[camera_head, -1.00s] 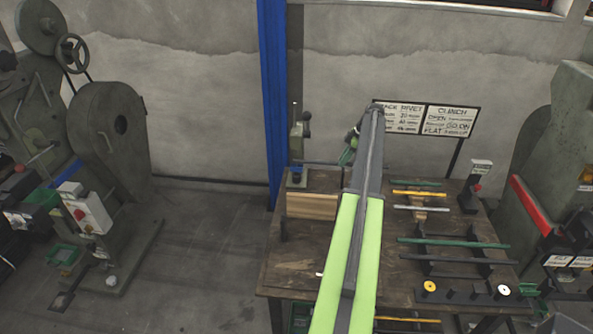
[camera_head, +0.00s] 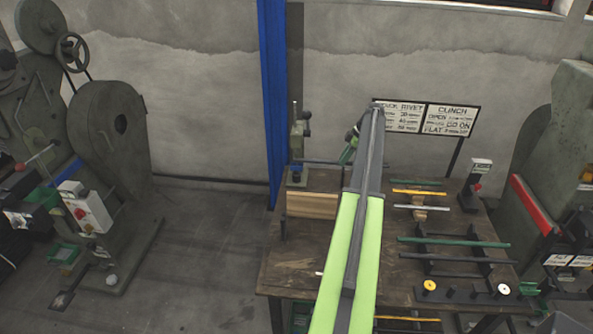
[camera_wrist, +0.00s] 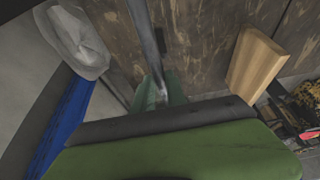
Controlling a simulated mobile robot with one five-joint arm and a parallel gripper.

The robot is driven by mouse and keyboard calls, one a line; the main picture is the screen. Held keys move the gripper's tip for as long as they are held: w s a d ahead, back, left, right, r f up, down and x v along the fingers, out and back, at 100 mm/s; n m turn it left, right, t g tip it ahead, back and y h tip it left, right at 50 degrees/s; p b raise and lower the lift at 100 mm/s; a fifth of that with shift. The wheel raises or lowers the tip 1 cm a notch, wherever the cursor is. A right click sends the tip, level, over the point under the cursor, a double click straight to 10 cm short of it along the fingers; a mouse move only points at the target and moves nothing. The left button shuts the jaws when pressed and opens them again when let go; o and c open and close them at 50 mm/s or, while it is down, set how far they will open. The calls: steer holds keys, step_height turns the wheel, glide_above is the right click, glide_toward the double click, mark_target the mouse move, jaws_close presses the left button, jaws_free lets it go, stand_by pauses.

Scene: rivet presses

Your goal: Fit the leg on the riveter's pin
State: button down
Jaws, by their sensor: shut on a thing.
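My gripper (camera_head: 349,150) is partly hidden behind my arm, above the back of the workbench. It is shut on a thin grey bar, the leg (camera_head: 322,163), which reaches left towards the riveter. In the wrist view the leg (camera_wrist: 147,40) runs up from the green jaws (camera_wrist: 158,95). The riveter (camera_head: 299,135) is a small grey-green bench press with a black knob and a blue part low on it. It stands at the bench's back left. The leg's left end is close to the riveter; I cannot tell whether it touches. The pin cannot be made out.
A wooden block (camera_head: 312,205) stands before the riveter. Green, yellow and grey bars lie on racks (camera_head: 455,262) at right. A sign (camera_head: 425,118) stands behind the bench (camera_head: 300,262). A blue post (camera_head: 274,100) rises at left. Large machines flank the bench.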

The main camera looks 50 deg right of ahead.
steer(key=shift+f+b, duration=1.3)
steer(key=shift+r, duration=0.15)
steer(key=shift+r+p, duration=1.25)
steer(key=shift+p, duration=0.15)
steer(key=shift+f, duration=0.25)
stand_by(0.3)
steer(key=shift+f+b, duration=0.3)
steer(key=shift+b, duration=0.25)
steer(key=shift+f+b, duration=0.85)
steer(key=shift+r, duration=0.15)
